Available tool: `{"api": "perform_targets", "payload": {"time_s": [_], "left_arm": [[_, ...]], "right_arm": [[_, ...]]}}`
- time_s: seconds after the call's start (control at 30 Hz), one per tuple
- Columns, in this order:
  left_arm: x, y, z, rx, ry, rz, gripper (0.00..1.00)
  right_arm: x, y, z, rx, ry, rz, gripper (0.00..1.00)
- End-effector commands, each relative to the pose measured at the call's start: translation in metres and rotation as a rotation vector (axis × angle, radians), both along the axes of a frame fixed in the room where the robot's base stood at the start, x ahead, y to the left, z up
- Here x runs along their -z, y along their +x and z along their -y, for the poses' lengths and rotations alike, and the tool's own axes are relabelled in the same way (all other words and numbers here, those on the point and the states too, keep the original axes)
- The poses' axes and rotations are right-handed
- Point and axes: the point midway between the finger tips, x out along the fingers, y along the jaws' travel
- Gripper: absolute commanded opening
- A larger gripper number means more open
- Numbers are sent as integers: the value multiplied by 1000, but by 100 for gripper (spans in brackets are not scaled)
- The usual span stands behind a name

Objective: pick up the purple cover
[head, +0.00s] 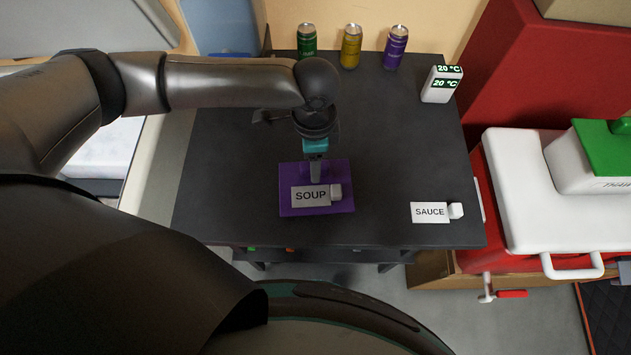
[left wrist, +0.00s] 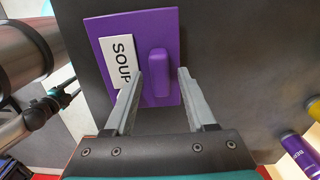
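The purple cover (head: 288,208) lies on the dark table, towards its front edge. A white SOUP label (head: 311,196) stands in front of it and hides part of it in the head view. In the left wrist view the flat purple cover (left wrist: 142,24) has a raised purple handle (left wrist: 158,85). My left gripper (head: 317,177) points down over the cover. In the left wrist view its two fingers (left wrist: 160,72) are apart, one on each side of the handle, with gaps between. Contact with the cover cannot be told. My right gripper is not in view.
A white SAUCE label (head: 430,212) stands at the table's front right. Green (head: 307,40), yellow (head: 351,47) and purple (head: 395,48) cans stand at the back. A white temperature display (head: 440,85) is at the back right. The dark table (head: 395,150) is clear between these.

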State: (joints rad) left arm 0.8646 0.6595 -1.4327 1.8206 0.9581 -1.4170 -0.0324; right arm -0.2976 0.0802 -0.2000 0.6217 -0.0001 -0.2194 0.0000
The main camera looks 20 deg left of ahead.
Motion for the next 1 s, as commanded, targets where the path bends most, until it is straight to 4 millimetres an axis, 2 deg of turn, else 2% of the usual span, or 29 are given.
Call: {"api": "perform_targets", "payload": {"time_s": [0.07, 0.47, 1.0], "left_arm": [[0, 0, 0, 0, 0, 0, 46], [0, 0, 0, 0, 0, 0, 1], [0, 0, 0, -1, 0, 0, 0]], "right_arm": [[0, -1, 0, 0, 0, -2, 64], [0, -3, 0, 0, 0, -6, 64], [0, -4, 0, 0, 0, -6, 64]]}}
